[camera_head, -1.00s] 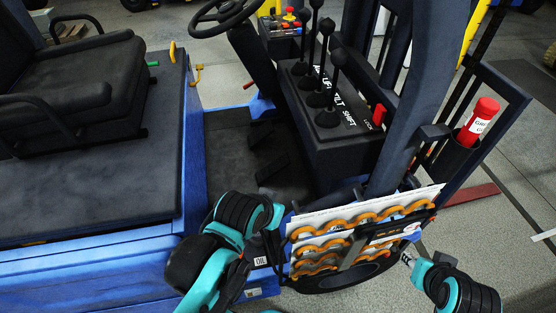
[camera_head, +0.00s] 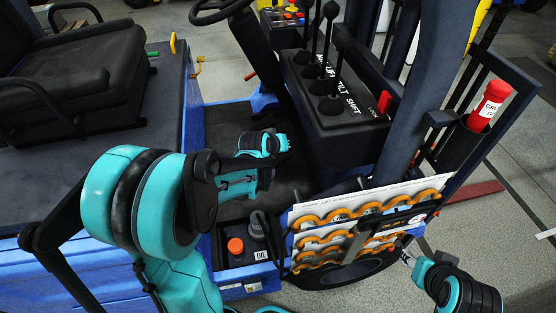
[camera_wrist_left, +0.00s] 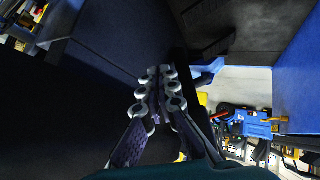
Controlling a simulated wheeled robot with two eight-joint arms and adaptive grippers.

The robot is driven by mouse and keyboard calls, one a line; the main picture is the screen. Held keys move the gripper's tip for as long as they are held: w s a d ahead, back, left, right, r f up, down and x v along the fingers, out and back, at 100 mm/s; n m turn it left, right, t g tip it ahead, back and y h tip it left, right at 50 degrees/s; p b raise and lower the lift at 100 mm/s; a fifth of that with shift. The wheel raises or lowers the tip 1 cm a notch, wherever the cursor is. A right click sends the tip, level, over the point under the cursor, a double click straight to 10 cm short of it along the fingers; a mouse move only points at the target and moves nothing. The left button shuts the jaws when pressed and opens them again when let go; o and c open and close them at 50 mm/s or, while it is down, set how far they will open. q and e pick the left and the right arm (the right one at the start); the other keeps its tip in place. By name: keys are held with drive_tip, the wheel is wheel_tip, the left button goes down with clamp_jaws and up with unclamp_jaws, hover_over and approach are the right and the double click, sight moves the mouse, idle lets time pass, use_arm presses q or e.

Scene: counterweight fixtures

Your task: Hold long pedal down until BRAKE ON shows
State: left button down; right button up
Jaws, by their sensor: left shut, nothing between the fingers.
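My left gripper (camera_head: 284,143) reaches into the footwell from the left in the head view, its fingers pointing right toward the lever console. It is shut and empty. In the left wrist view its closed fingers (camera_wrist_left: 160,82) stand in front of dark surfaces. Two dark ridged plates that look like pedals (camera_wrist_left: 210,48) show right of and above the fingertips. I cannot tell which is the long one, nor whether the fingers touch it. In the head view the gripper and arm cover the pedals. No BRAKE ON sign is readable. My right gripper (camera_head: 407,258) hangs at the lower right, too small to judge.
The lever console (camera_head: 340,105) stands right of the footwell, the steering wheel (camera_head: 218,12) above it. The seat (camera_head: 50,75) is at left. A rack of orange-edged sheets (camera_head: 365,225), an orange cap (camera_head: 235,245) and a red cylinder (camera_head: 488,103) are nearby. The footwell floor is partly open.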

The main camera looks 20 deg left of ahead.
use_arm(q)
drive_tip(key=w+a+f+n+t+b, duration=0.1)
drive_tip(key=w+a+f, duration=0.3)
drive_tip(key=f, duration=0.6)
drive_tip(key=w+a+f+n+y+b, duration=0.1)
drive_tip(key=w+a+f+n, duration=0.2)
drive_tip(key=a+f, duration=0.4)
wheel_tip(320, 180, down, 4)
drive_tip(key=shift+w+a+r+n+t, duration=0.15)
drive_tip(key=shift+w+a+n+t, duration=0.25)
drive_tip(key=shift+w, duration=0.2)
drive_tip(key=b, duration=0.4)
approach(281, 155)
drive_tip(key=w+a, duration=0.2)
drive_tip(key=w, duration=0.1)
drive_tip(key=shift+w+a+f, duration=0.15)
drive_tip(key=shift+a+f, duration=0.1)
drive_tip(key=shift+a, duration=0.15)
drive_tip(key=shift+w+d+f+b, duration=0.25)
drive_tip(key=shift+w+d+f, duration=0.05)
drive_tip(key=shift+f, duration=0.2)
drive_tip(key=shift+w+d+f+b, duration=0.25)
drive_tip(key=shift+w+d+f, duration=0.05)
drive_tip(key=shift+f, duration=0.2)
drive_tip(key=shift+w+d+f, duration=0.25)
drive_tip(key=shift+d+f, duration=0.1)
drive_tip(key=shift+f, duration=0.1)
